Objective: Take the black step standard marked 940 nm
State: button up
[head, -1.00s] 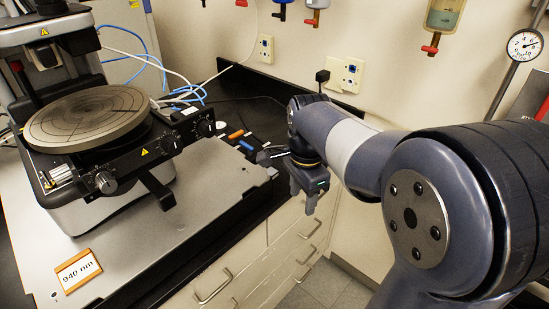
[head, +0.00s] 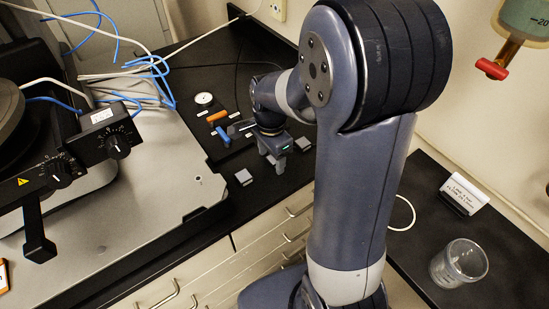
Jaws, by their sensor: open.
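I cannot pick out a black step standard marked 940 nm; no marking on the small parts is readable. Two small grey blocks lie on the black bench, a left block (head: 244,177) near the front edge and a right block (head: 303,144) just beyond my gripper. My gripper (head: 277,167) points down over the bench between these blocks, open, with nothing seen between its fingers. At the far left edge only a sliver of the orange-framed card (head: 3,276) shows, and its text is cut off.
Blue (head: 222,136) and orange (head: 217,116) handled tools and a round white dial (head: 204,99) lie left of my gripper. The profiler (head: 60,170) stands on a grey plate at left. Drawers sit below the bench. A glass beaker (head: 459,264) stands on the right counter.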

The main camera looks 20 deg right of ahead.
aim_at(271, 160)
jog(key=c, duration=1.1)
jog(key=shift+o, duration=0.2)
jog(key=shift+r, duration=0.15)
notch_tip(271, 160, up, 10)
jog(key=o, duration=0.3)
grip_shut()
